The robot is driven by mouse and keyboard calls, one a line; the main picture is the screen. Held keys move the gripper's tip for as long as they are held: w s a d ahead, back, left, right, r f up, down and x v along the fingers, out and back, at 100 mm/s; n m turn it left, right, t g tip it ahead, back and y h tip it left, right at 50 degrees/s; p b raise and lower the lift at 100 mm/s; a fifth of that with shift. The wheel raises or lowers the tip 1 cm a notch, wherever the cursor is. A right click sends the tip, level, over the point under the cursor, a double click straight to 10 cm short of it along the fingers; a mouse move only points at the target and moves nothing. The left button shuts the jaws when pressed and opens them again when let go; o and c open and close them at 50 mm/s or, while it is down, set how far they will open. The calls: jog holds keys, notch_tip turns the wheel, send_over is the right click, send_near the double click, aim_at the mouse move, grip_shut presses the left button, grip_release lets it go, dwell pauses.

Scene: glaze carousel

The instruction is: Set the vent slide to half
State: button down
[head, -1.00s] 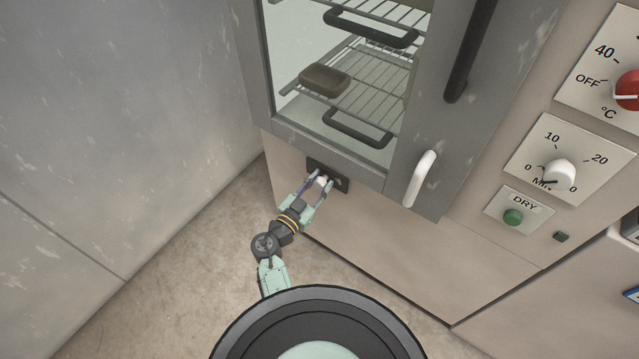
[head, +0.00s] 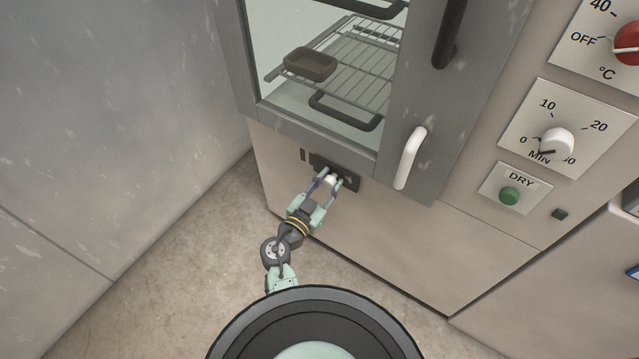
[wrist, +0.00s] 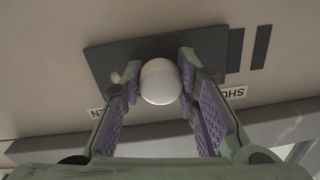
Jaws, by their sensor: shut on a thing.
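The vent slide is a dark plate (head: 351,183) with a round white knob (head: 330,180), low on the cabinet front below the glass door. In the wrist view the knob (wrist: 160,82) sits between the fingers of my gripper (wrist: 160,62), which is shut on it. My gripper (head: 334,176) reaches it from below in the head view. Beside the plate (wrist: 108,60) in the wrist view are two dark slots, one at its edge (wrist: 234,50) and one apart (wrist: 261,47). Upside-down labels are partly hidden by the fingers: one starts "SHU" (wrist: 232,92), the other shows an "N" (wrist: 96,112).
The glass door's white handle (head: 410,158) is right of the slide. Further right are a white minutes dial (head: 556,143), a red temperature dial (head: 628,44) and a green DRY button (head: 509,196). A wall (head: 90,120) stands at left. A brown dish (head: 310,64) is inside.

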jog(key=shift+s+d, duration=0.2)
jog(key=shift+d, duration=0.1)
jog(key=c, duration=1.2)
grip_release()
jog(key=shift+w+a, duration=0.1)
jog(key=shift+a, duration=0.1)
